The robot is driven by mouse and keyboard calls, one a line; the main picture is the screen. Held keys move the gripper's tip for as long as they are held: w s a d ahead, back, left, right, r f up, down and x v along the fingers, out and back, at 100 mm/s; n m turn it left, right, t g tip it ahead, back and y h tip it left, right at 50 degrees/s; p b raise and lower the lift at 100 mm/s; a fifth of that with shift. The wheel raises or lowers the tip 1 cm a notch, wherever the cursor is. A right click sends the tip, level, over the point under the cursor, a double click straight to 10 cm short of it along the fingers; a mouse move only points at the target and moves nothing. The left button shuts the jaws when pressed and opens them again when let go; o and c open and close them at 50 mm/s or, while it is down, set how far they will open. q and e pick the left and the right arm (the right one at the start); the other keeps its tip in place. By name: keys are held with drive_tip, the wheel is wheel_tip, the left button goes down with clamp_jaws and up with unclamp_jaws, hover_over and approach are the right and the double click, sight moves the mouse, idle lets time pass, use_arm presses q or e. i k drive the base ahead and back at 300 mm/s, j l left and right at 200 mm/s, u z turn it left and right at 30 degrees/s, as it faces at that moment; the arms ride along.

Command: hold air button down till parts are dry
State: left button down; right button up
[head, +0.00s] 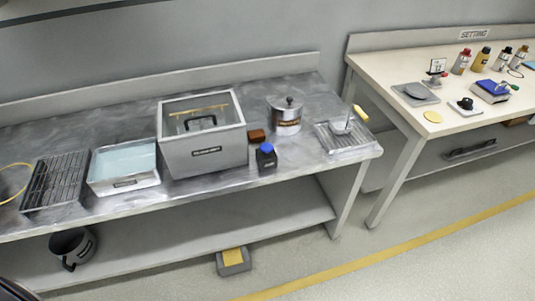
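A small dark box with a round blue button (266,149) on top stands at the front of the metal bench, just right of a grey open-topped box (206,158). The grey box has a clear-looking upper part, and a dark handle-like item (200,122) and a yellowish bar (204,109) show inside it. Its front label is too small to read. A grey floor pedal with a yellow top (233,256) lies under the bench's front edge. I cannot tell which control is the air button. No separate parts can be made out. Neither gripper shows.
The metal bench (95,104) also holds a black rack (55,181), a tray of pale blue liquid (124,161), a lidded metal pot (286,116) and a ribbed tray (343,136). The setting bench (390,68) stands right.

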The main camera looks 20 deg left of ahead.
sight(266, 148)
drive_tip(key=i+l+u, duration=0.3)
drive_tip(key=l+u, duration=0.15)
drive_tip(key=l, duration=0.2)
drive_tip(key=i+l+u, duration=0.2)
drive_tip(key=l, duration=0.2)
drive_tip(key=l+u, duration=0.25)
drive_tip(key=i+l+u, duration=0.2)
drive_tip(key=l, duration=0.3)
drive_tip(key=k, duration=0.1)
